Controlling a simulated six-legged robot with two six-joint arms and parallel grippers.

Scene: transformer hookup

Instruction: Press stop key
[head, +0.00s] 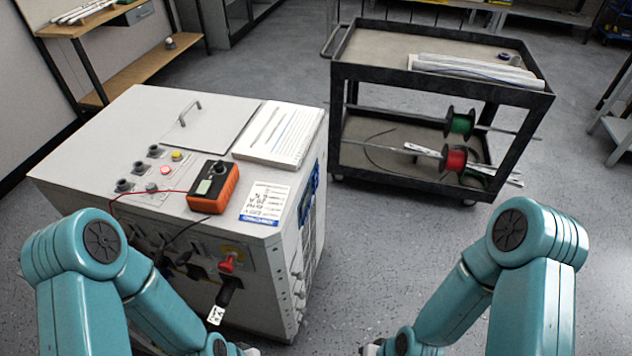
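The white cabinet (110,125) stands at left centre with a control panel on its top. The panel has a red button (165,170), a yellow button (177,156), a pale button (151,187) and several dark terminals (139,167). I cannot read which one is the stop key. An orange meter (213,187) with a dark dial sits beside them, with a red lead running left. My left arm reaches down in front of the cabinet and my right arm is to its right. Only small grey parts show past each wrist at the bottom edge; the fingertips are hidden.
A black cart (345,75) with spools stands behind at right. The floor between cabinet and cart is clear.

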